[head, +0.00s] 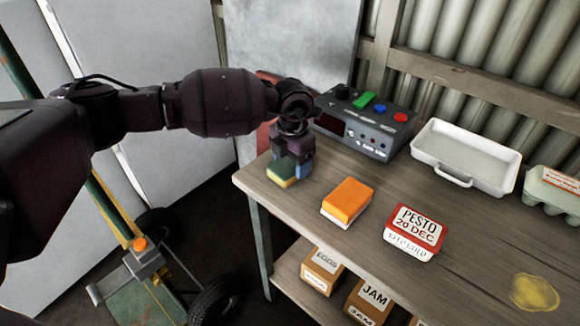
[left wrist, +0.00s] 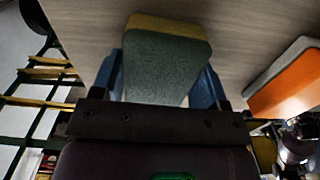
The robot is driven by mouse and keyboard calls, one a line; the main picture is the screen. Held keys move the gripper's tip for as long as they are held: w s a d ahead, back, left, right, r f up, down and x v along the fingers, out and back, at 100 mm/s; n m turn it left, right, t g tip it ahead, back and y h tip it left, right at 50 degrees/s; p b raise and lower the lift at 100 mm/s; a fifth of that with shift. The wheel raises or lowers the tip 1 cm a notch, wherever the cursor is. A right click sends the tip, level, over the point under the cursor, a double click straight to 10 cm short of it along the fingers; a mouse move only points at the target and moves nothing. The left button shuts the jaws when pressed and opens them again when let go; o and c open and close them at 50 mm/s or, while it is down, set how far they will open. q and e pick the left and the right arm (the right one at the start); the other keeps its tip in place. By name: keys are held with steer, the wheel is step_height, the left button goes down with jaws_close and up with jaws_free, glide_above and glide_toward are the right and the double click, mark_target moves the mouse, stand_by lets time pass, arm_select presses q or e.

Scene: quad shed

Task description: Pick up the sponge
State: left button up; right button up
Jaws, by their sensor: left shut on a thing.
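The sponge (head: 281,173), green with a yellow layer, is at the left end of the wooden table. My left gripper (head: 292,166) comes down on it from above and is shut on it. In the left wrist view the sponge (left wrist: 165,62) sits between the two blue fingers of my left gripper (left wrist: 163,85), its yellow layer at the far end. It is at or just above the tabletop; I cannot tell if it touches. My right gripper is not in view.
On the table (head: 300,212) are an orange and white block (head: 347,201), a red-and-white pesto box (head: 413,231), a grey device with coloured buttons (head: 365,125), a white tray (head: 466,153), an egg carton (head: 552,192) and a yellow stain (head: 534,292). Boxes stand on the shelf below.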

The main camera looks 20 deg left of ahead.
arm_select(q)
step_height(320, 180, up, 20)
steer(key=p, duration=0.4)
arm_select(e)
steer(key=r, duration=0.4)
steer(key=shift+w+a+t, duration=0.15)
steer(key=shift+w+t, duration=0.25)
